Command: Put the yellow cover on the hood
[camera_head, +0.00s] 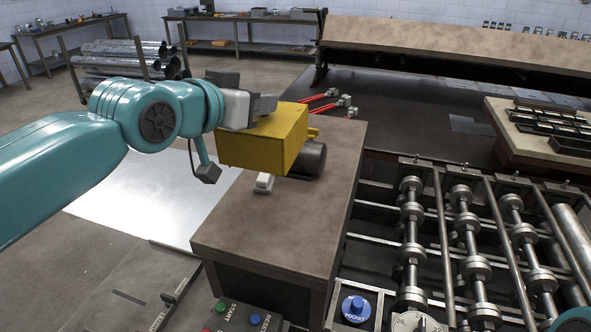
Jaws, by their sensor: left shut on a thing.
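The yellow cover (262,142) is a boxy piece above the left part of the brown bench top. My left gripper (260,106) reaches in from the left and is shut on the cover's upper left side. A dark cylinder (311,160) shows just right of and below the cover, partly hidden by it. I cannot tell whether the cover touches the cylinder or the bench. No part is clearly recognisable as the hood; the cover may hide it. My right gripper is not in view.
The brown bench top (290,225) is clear toward its front. Red-handled tools (321,97) lie behind the cover. Metal rollers (412,230) fill the right side. A control panel (232,317) stands at the front. A shiny sheet (150,205) lies on the left.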

